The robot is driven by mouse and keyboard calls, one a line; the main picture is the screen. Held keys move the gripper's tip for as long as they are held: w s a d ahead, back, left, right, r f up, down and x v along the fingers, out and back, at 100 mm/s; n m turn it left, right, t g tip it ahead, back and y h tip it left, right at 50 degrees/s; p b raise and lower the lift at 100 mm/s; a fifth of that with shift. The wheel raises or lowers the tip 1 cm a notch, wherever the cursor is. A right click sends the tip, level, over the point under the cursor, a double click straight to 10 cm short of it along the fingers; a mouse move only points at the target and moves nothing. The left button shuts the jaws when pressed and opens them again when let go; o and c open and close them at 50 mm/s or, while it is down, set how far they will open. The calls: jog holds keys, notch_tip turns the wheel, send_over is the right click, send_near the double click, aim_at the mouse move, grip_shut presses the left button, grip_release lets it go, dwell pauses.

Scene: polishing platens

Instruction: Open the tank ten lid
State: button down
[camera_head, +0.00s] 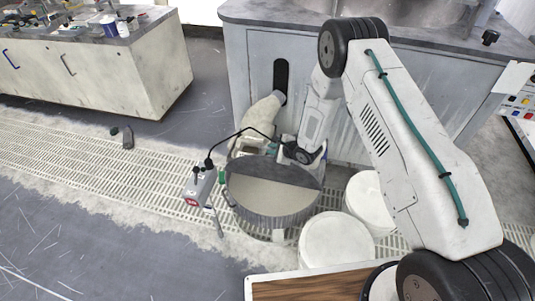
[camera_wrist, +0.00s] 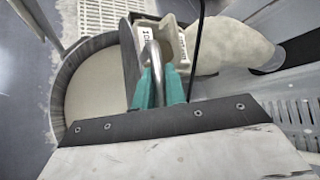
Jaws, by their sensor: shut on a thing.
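A round grey tank (camera_head: 233,205) stands on the grating before the grey cabinet, and its pale inside shows. A dark grey half-round lid (camera_head: 285,172) is at the back of its opening. In the wrist view the lid (camera_wrist: 129,55) shows as a dark narrow band, so it seems tilted up steeply. My gripper (camera_wrist: 160,78) has teal fingertips shut on a bent metal handle (camera_wrist: 154,52) beside the lid. In the head view my gripper (camera_head: 272,150) is behind the lid and partly hidden. The tank's number cannot be read.
A pale duct (camera_head: 262,112) runs from behind the tank into the cabinet (camera_head: 345,95). A grey box with a red display (camera_head: 197,188) is at the tank's left, with a black cable. White drums (camera_head: 335,240) stand at the right. The grating on the left is mostly clear.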

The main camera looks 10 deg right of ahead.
jog(key=shift+w+d+f, duration=0.2)
jog(key=shift+w+d, duration=0.15)
jog(key=shift+d, duration=0.05)
jog(key=shift+a, duration=0.1)
jog(key=c, duration=1.5)
grip_release()
jog(key=shift+o, duration=0.2)
jog(key=shift+a, duration=0.15)
jog(key=shift+r, duration=0.15)
jog(key=v, duration=0.7)
jog(key=shift+s+r, duration=0.2)
jog(key=shift+s, duration=0.05)
